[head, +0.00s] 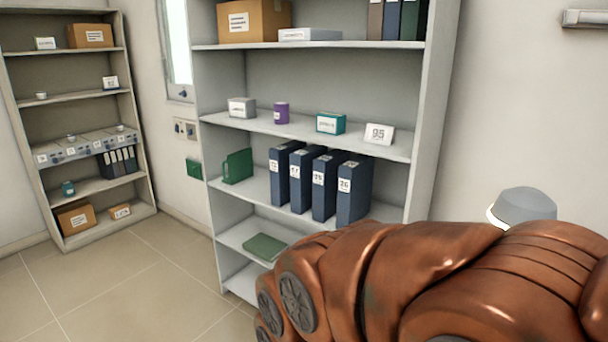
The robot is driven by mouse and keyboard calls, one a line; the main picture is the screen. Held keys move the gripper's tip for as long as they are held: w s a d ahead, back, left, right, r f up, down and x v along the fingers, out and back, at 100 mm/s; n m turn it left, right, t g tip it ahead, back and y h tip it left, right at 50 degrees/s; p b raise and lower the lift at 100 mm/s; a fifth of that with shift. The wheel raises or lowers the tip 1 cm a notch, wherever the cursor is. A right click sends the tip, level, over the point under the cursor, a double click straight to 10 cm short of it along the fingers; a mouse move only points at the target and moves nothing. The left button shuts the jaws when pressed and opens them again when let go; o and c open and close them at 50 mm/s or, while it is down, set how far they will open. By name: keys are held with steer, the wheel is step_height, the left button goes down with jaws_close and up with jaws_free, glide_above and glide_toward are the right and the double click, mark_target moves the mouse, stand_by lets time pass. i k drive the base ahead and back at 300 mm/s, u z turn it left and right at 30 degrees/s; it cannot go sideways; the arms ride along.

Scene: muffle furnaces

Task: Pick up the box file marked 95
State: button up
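Several dark blue box files (355,190) stand upright side by side on the middle shelf of the grey shelf unit (437,110). Each has a small white label on its spine. The label digits are too small to read surely, so I cannot tell which file is marked 95. A white card (380,134) that seems to read 95 stands on the shelf above, over the right end of the row. My copper-coloured arm fills the lower right and hides the unit's lower right part. My gripper is not in view.
A green file holder (237,166) stands left of the box files, with a gap between. Above are a grey box (242,107), purple can (281,113) and teal box (331,123). A second shelf unit (135,130) stands at left. Tiled floor (130,280) is clear at lower left.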

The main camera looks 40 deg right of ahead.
mark_target(325, 168)
steer(key=i, duration=1.5)
steer(key=u, duration=0.45)
